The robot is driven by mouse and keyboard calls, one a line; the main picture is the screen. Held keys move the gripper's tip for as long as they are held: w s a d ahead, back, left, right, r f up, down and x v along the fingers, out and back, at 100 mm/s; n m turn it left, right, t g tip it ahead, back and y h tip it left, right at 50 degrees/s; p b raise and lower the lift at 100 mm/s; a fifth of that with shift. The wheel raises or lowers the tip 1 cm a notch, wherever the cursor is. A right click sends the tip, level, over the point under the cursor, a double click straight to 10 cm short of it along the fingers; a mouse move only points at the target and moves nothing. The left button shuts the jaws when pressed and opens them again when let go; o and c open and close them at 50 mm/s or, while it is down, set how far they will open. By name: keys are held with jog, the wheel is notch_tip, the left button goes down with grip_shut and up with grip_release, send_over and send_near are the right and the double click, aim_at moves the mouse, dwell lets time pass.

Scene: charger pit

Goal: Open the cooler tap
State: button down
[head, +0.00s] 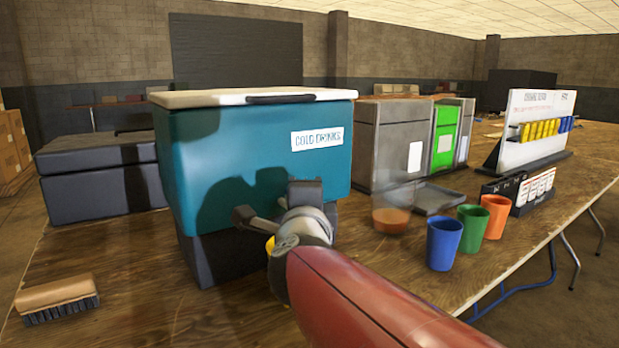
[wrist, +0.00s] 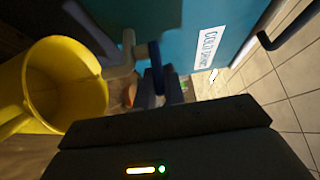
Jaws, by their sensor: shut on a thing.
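The cooler (head: 250,140) is a teal box with a white lid and a "COLD DRINKS" label, standing on a dark base on the wooden table. My arm reaches to its front and hides the tap in the head view. In the wrist view the cooler wall (wrist: 205,22) is close, and the tap (wrist: 122,65) shows as a pale spout with a dark blue lever (wrist: 154,54). My gripper (wrist: 163,88) is shut on the tap lever. A yellow cup (wrist: 65,85) is beside the spout; only a sliver of it shows in the head view (head: 270,244).
A brush (head: 57,297) lies at the table's left front. Blue (head: 443,245), green (head: 471,222) and orange (head: 496,215) cups stand right of my arm. Behind them are a clear container with orange-brown contents (head: 391,215), grey bins (head: 390,140) and a white rack board (head: 530,130).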

jog(key=shift+m+h+p, duration=0.3)
jog(key=shift+h+p, duration=0.1)
jog(key=shift+h, duration=0.1)
jog(key=c, duration=1.5)
grip_release()
jog(key=shift+a, duration=0.1)
jog(key=shift+s, duration=0.1)
jog(key=s, duration=0.7)
jog(key=shift+s+a, duration=0.1)
jog(key=shift+s, duration=0.25)
